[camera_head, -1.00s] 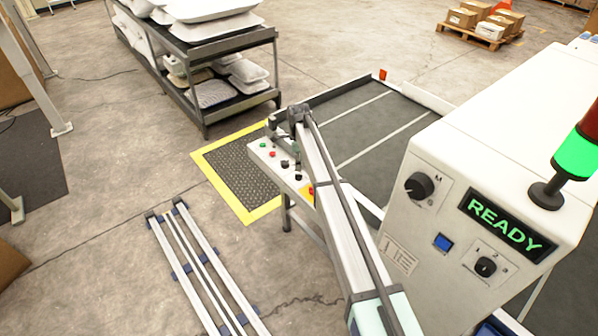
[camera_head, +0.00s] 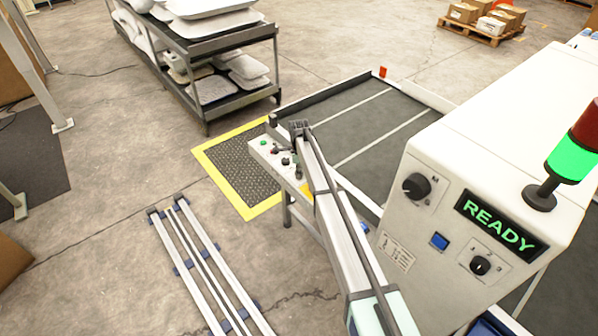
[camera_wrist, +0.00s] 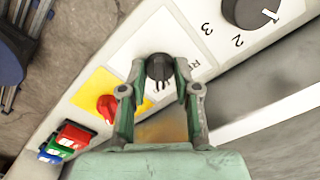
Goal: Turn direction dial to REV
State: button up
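In the wrist view a black dial (camera_wrist: 159,68) sits on a white label plate on the slanted control panel. Lettering starting with "R" shows at its right, partly hidden by a finger. Its pointer direction is not clear. My gripper (camera_wrist: 160,80) is open, one finger on each side of the dial, with small gaps showing between dial and fingertips. In the head view my gripper (camera_head: 292,135) is over the end of the small panel (camera_head: 262,155) at the machine's table; the dial cannot be told apart there.
In the wrist view a red knob (camera_wrist: 107,107) on a yellow plate, several coloured buttons (camera_wrist: 72,137) and a larger numbered black knob (camera_wrist: 250,10) flank the dial. In the head view a cabinet (camera_head: 405,215) with a "READY" display (camera_head: 500,223) stands right of my arm.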

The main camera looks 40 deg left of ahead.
jog(key=shift+f+n+b, duration=0.1)
jog(key=shift+n+b, duration=0.3)
jog(key=shift+b, duration=0.05)
grip_shut()
jog(key=n+b, duration=0.2)
jog(key=shift+f+n, duration=0.15)
jog(key=shift+n, duration=0.15)
jog(key=n+b, duration=0.3)
jog(key=n, duration=0.1)
jog(key=shift+n, duration=0.3)
jog(key=n+b, duration=0.2)
jog(key=n, duration=0.2)
jog(key=shift+n+b, duration=0.5)
jog(key=shift+n, duration=1.4)
jog(key=shift+r, duration=0.2)
jog(key=o, duration=1.1)
grip_release()
